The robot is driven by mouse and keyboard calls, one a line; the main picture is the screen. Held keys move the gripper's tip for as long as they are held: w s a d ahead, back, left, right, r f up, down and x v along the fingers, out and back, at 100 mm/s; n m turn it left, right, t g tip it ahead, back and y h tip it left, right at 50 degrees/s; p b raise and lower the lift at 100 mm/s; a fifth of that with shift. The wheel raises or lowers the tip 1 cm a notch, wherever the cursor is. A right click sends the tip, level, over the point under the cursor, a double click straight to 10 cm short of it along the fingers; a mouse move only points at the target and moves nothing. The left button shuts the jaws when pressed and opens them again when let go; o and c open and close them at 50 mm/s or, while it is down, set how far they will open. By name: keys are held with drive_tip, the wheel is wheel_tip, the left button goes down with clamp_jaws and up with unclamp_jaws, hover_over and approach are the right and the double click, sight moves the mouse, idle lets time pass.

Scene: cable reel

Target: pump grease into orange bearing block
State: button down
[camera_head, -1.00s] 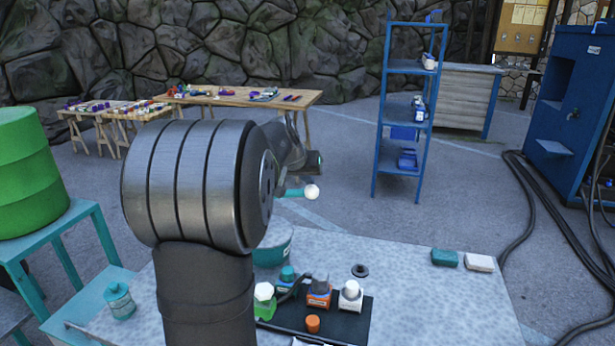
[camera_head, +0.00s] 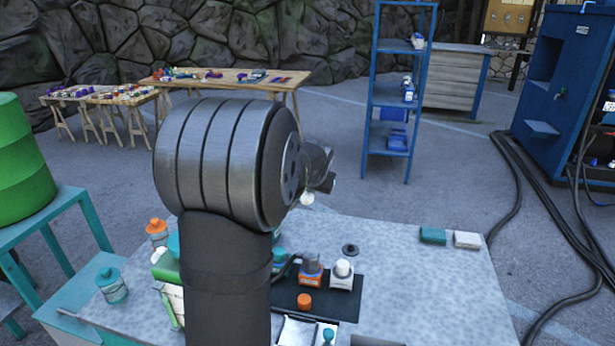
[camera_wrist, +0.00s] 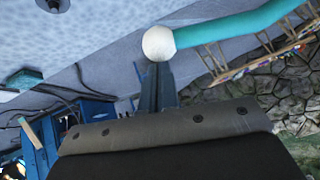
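The orange bearing block (camera_head: 311,270), with a grey top, sits on a black mat (camera_head: 345,308) on the speckled table, between a teal-topped block (camera_head: 280,258) and a white block (camera_head: 342,273). A black hose (camera_head: 289,268) runs beside its left side. A white ball knob (camera_head: 307,199) shows just below the end of my arm. In the wrist view the knob (camera_wrist: 158,43) ends a teal lever (camera_wrist: 235,28). My gripper (camera_wrist: 155,72) has its fingers close together at the knob, which covers their tips. Whether they grip it is unclear. My arm hides the pump body.
An orange cap (camera_head: 304,300) lies on the mat and a dark ring (camera_head: 350,250) behind it. Green (camera_head: 433,235) and white (camera_head: 467,240) blocks lie at right. The table's right side is mostly clear.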

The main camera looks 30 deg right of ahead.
wheel_tip(320, 180, down, 7)
drive_tip(key=shift+s+r, duration=0.15)
drive_tip(key=shift+s, duration=0.1)
idle(0.5)
drive_tip(key=s+r, duration=0.8)
drive_tip(key=r, duration=0.3)
drive_tip(key=shift+d+r, duration=0.2)
drive_tip(key=shift+d, duration=0.05)
idle(1.2)
